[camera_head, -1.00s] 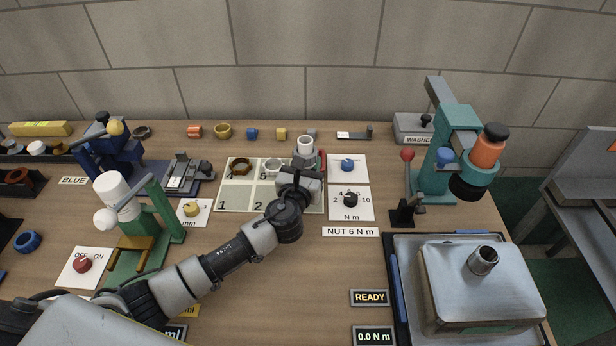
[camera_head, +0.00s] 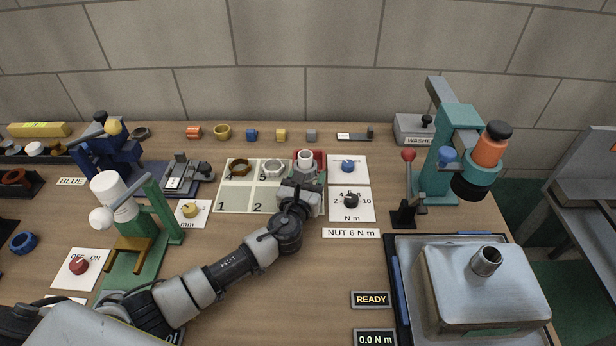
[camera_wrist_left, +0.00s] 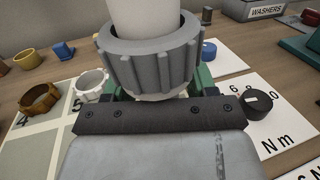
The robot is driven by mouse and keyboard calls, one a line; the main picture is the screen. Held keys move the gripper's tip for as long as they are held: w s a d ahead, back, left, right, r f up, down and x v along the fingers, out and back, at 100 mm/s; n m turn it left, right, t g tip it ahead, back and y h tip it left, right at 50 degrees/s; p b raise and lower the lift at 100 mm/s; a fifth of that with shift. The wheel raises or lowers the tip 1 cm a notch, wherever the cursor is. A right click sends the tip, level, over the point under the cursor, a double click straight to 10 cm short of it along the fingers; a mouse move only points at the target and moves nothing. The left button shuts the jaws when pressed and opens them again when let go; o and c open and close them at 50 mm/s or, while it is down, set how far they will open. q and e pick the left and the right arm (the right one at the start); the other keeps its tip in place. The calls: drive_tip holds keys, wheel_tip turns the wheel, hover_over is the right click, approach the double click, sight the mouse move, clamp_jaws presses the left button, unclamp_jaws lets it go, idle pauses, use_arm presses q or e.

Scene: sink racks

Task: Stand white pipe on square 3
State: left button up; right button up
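The white pipe (camera_head: 306,157) stands roughly upright at my left gripper (camera_head: 303,180), at the right end of the numbered mat (camera_head: 235,197). In the left wrist view the white pipe (camera_wrist_left: 148,14) rises through a grey ribbed nut (camera_wrist_left: 150,65). My left gripper (camera_wrist_left: 155,95) appears shut on the pipe; the nut hides most of its green fingers. Squares 1 and 2 are bare in front. A brown ring (camera_head: 240,167) is on square 4 and a white ring nut (camera_head: 273,168) on square 5. My gripper covers square 3; whether the pipe touches the mat is hidden.
A red part (camera_head: 320,160) shows beside the pipe. Two dial cards, with a blue knob (camera_head: 347,166) and a black knob (camera_head: 350,198), lie close right of the mat. A green press (camera_head: 140,235) stands front left, a teal press (camera_head: 455,150) at right.

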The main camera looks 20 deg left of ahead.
use_arm(q)
drive_tip(key=shift+r, duration=0.25)
drive_tip(key=s+p, duration=0.3)
drive_tip(key=s, duration=0.7)
drive_tip(key=shift+s+d, duration=0.1)
drive_tip(key=shift+s, duration=0.95)
drive_tip(key=shift+f, duration=0.1)
